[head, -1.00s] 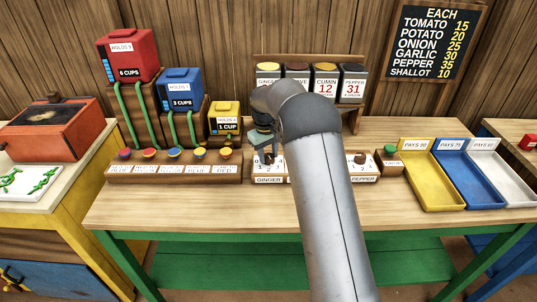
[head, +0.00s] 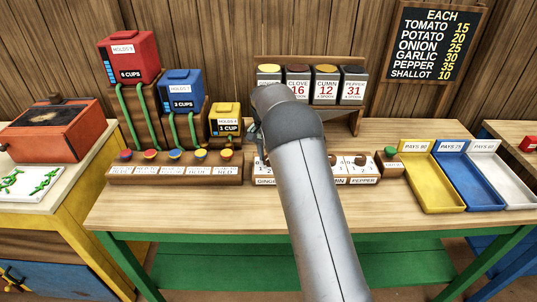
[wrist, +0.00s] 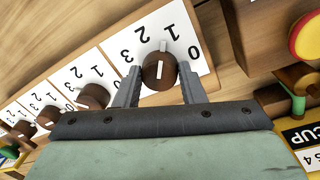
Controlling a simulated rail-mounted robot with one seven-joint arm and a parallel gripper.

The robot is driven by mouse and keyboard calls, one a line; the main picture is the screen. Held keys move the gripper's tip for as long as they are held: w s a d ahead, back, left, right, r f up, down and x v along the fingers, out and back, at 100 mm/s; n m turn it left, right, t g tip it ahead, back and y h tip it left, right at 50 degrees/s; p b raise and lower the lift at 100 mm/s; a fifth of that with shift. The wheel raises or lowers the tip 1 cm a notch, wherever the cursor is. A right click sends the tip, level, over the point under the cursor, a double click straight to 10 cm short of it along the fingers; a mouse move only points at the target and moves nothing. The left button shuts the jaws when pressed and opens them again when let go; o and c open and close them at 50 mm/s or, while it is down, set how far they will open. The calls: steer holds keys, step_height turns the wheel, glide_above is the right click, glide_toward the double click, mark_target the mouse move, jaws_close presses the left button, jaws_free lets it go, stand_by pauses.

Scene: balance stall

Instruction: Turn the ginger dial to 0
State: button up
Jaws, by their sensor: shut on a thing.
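The ginger dial's brown knob (wrist: 158,72) sits between my gripper's two fingers (wrist: 160,76) in the wrist view, at the right end of the dial row. My gripper is shut on it. The white plate (wrist: 185,20) around it carries 0, 1, 2 and 3, seen turned over. A white pointer (wrist: 163,46) sticks out between the 1 and the 2; its exact reading is unclear. In the head view my gripper (head: 259,145) is at the left end of the dial box, and my arm hides the ginger knob.
Other dial knobs (wrist: 94,96) stand close beside, toward the left in the wrist view. The spice tins (head: 325,88) stand behind the dials. A row of coloured buttons (head: 174,155) is to the left, a green button (head: 390,150) to the right. The table front is clear.

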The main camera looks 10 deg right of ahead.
steer(key=m, duration=0.5)
steer(key=shift+w+r+m+p, duration=0.1)
steer(key=shift+m+p, duration=0.2)
steer(key=shift+p, duration=0.05)
steer(key=m, duration=0.5)
steer(key=shift+d+y+p, duration=0.1)
steer(key=shift+y+p, duration=0.3)
steer(key=shift+m, duration=0.4)
steer(key=o, duration=1)
steer(key=r, duration=0.5)
steer(key=w+r, duration=0.1)
steer(key=r, duration=1.1)
steer(key=shift+w+r, duration=0.15)
steer(key=shift+w, duration=0.1)
